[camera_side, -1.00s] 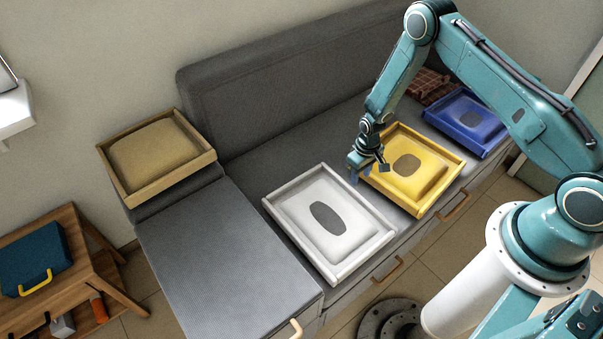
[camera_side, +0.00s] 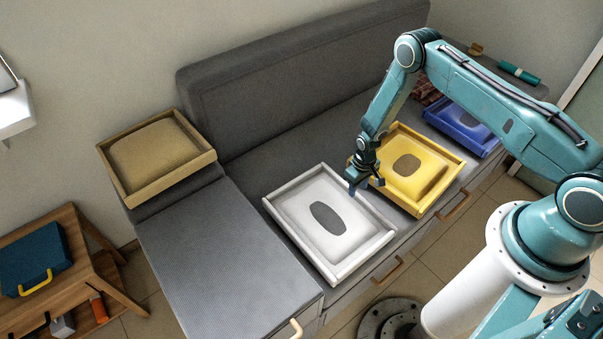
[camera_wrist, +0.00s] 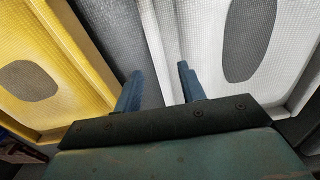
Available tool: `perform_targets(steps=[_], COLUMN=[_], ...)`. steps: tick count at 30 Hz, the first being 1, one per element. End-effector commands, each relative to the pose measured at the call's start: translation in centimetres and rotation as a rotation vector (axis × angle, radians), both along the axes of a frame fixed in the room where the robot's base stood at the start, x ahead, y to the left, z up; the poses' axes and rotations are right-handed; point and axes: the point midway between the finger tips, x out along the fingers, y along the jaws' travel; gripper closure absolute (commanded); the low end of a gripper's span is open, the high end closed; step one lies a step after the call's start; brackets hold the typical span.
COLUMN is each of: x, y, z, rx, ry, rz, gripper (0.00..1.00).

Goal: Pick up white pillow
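The white pillow (camera_side: 304,213) lies in a white tray (camera_side: 291,252) on the grey sofa seat. It has a dark grey oval on its top. In the wrist view the white pillow (camera_wrist: 209,40) fills the upper right, with the tray's white wall (camera_wrist: 155,50) to its left.
A yellow tray (camera_side: 459,168) with a yellow pillow (camera_side: 424,182) stands close to the right. A blue tray (camera_side: 432,117) is beyond it. A wooden tray (camera_side: 119,180) with a tan pillow (camera_side: 150,152) sits at the left. The sofa backrest (camera_side: 290,80) rises behind.

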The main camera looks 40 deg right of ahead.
Motion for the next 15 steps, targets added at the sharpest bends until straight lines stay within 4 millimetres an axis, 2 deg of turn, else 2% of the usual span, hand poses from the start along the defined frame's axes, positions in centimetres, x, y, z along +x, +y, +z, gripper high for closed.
perform_targets(steps=[6, 15], x=[0.0, 0.0], y=[0.0, 0.0], z=[-2.1, -2.6], rx=[0.0, 0.0], ry=[0.0, 0.0], rz=[0.0, 0.0], gripper=[0.6, 0.6])
